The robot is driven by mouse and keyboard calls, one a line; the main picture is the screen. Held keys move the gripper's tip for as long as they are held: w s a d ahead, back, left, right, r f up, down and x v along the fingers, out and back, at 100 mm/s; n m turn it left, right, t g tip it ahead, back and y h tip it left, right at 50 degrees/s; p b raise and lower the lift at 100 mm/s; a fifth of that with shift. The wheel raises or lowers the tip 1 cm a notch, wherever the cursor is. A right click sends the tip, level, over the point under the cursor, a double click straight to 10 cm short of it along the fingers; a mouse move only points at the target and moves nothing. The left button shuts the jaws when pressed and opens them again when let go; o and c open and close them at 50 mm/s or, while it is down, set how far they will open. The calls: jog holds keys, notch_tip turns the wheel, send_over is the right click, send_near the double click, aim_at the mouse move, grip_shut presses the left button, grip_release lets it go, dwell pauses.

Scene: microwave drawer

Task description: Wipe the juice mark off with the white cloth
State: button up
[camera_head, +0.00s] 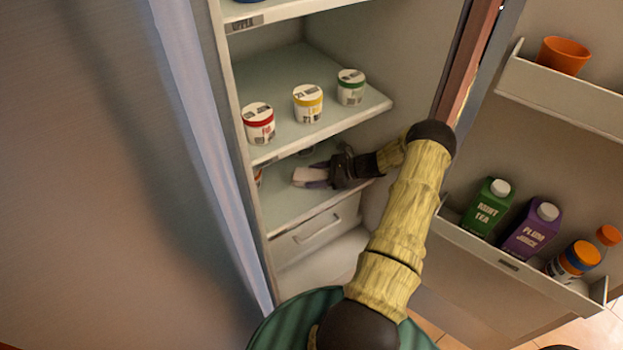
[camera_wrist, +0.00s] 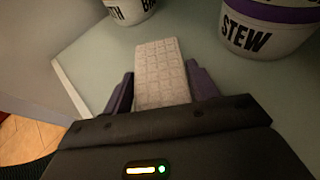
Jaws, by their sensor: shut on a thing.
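The white cloth (camera_head: 305,174) is a pale, block-like pad with a quilted grid, clear in the wrist view (camera_wrist: 161,66). My gripper (camera_head: 318,176) is shut on it, with a purple finger on each side, as the wrist view (camera_wrist: 160,88) shows. My gripper reaches into the open fridge, over the lower glass shelf (camera_head: 285,208). The cloth lies flat at or just above that shelf; I cannot tell whether it touches. I see no juice mark in either view; the cloth, gripper or upper shelf may hide it.
In the wrist view, a STEW tub (camera_wrist: 262,28) stands close at right and another tub (camera_wrist: 130,8) beyond the cloth. The upper shelf (camera_head: 330,125), holding three tubs, lies above my gripper. The fridge door (camera_head: 500,262) stands open at right, with cartons in its rack.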

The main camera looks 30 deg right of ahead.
aim_at(304, 181)
jog(key=shift+d+r, duration=0.3)
jog(key=shift+d, duration=0.45)
jog(key=shift+s, duration=0.1)
jog(key=shift+a, duration=0.1)
jog(key=shift+a+p, duration=0.45)
jog(key=shift+a, duration=0.05)
jog(key=shift+a+f+p, duration=0.25)
jog(key=shift+a+p, duration=0.05)
jog(key=shift+a, duration=0.8)
jog(key=shift+a+p, duration=0.65)
jog(key=shift+a, duration=0.8)
jog(key=shift+a+f, duration=0.2)
jog(key=shift+a, duration=0.1)
jog(key=shift+s, duration=0.1)
